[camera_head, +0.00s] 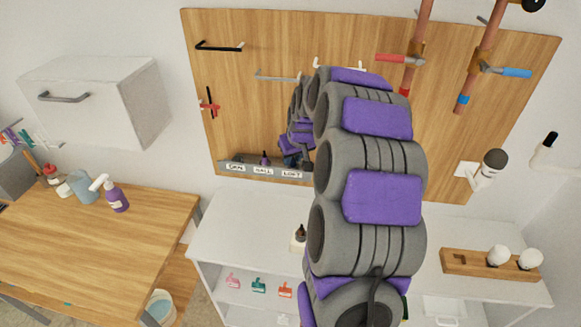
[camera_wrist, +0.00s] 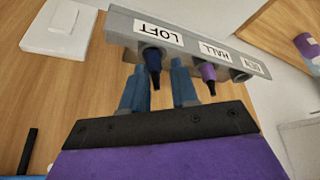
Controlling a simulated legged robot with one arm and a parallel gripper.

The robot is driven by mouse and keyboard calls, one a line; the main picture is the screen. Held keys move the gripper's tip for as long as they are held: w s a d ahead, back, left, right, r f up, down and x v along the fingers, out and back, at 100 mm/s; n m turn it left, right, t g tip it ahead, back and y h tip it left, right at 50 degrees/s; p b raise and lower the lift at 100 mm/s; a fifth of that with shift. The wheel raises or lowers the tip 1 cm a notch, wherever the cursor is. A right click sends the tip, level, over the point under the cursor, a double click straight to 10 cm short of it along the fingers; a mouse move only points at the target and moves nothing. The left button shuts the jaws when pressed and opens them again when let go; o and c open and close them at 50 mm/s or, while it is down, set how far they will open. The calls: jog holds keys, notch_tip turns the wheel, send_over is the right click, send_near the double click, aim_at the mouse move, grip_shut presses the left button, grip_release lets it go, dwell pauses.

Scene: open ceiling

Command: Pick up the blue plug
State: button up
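The blue plug (camera_wrist: 152,62) is dark blue and hangs from the socket marked LOFT on the grey socket strip (camera_wrist: 122,22). The wrist view shows the strip upside down. My gripper (camera_wrist: 159,68) is open, with one blue finger on each side of the plug's line. The left finger is very close to the plug; I cannot tell whether they touch. A gap shows between the plug and the right finger. In the head view the strip (camera_head: 226,167) is on the wooden wall board, and my arm hides most of the gripper and the blue plug.
A purple plug (camera_wrist: 208,73) sits in the HALL socket, close beside my right finger. A white wall plate (camera_wrist: 60,25) and a dark handle (camera_wrist: 28,150) are on the board. In the head view a white shelf unit (camera_head: 225,230) stands below the board.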

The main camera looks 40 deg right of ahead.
jog(key=shift+s+d+f, duration=0.15)
jog(key=shift+d+f, duration=0.5)
jog(key=shift+f, duration=0.15)
jog(key=shift+o, duration=0.7)
jog(key=shift+w+a, duration=0.2)
jog(key=shift+a, duration=0.25)
jog(key=c, duration=0.5)
jog(key=shift+c, duration=0.5)
jog(key=shift+d, duration=0.15)
grip_shut()
jog(key=shift+r, duration=0.15)
